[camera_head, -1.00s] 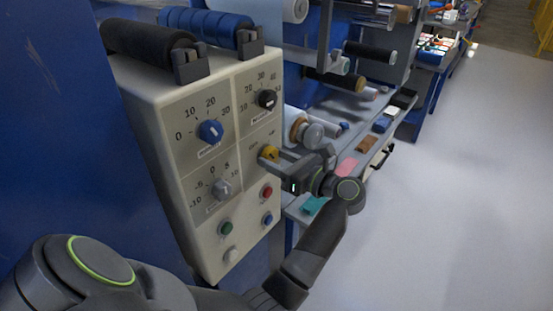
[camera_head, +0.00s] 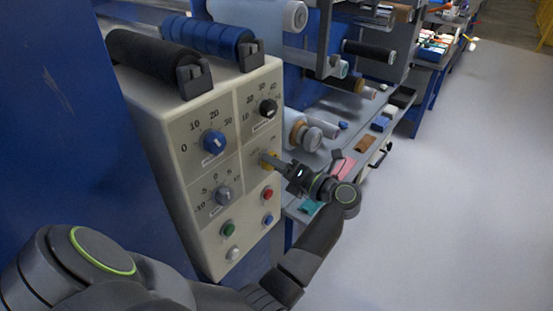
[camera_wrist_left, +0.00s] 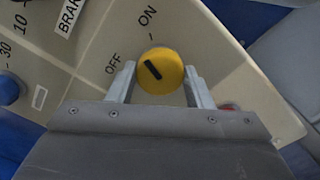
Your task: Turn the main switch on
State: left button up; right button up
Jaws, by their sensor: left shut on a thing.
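The main switch is a yellow knob (camera_head: 266,160) on the right half of the beige control panel (camera_head: 196,254). In the left wrist view the knob (camera_wrist_left: 165,82) has a black mark pointing to the upper left, between the OFF label (camera_wrist_left: 112,63) and the ON label (camera_wrist_left: 147,16). My left gripper (camera_head: 275,163) reaches the knob from the right. In the left wrist view the fingers of my left gripper (camera_wrist_left: 160,88) stand on either side of the knob and are shut on it. My right gripper is not in view.
A blue dial (camera_head: 214,142), a black dial (camera_head: 268,108), a grey dial (camera_head: 223,196) and several push buttons, including a red one (camera_head: 267,193), surround the switch. Rollers are mounted above the panel. A grey shelf (camera_head: 345,150) lies behind my arm. Open floor is at right.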

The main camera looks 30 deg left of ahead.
pick_arm(q)
jog(key=m+p, duration=0.2)
jog(key=m, duration=0.1)
jog(key=shift+m, duration=0.3)
dwell(0.5)
jog(key=o, duration=1)
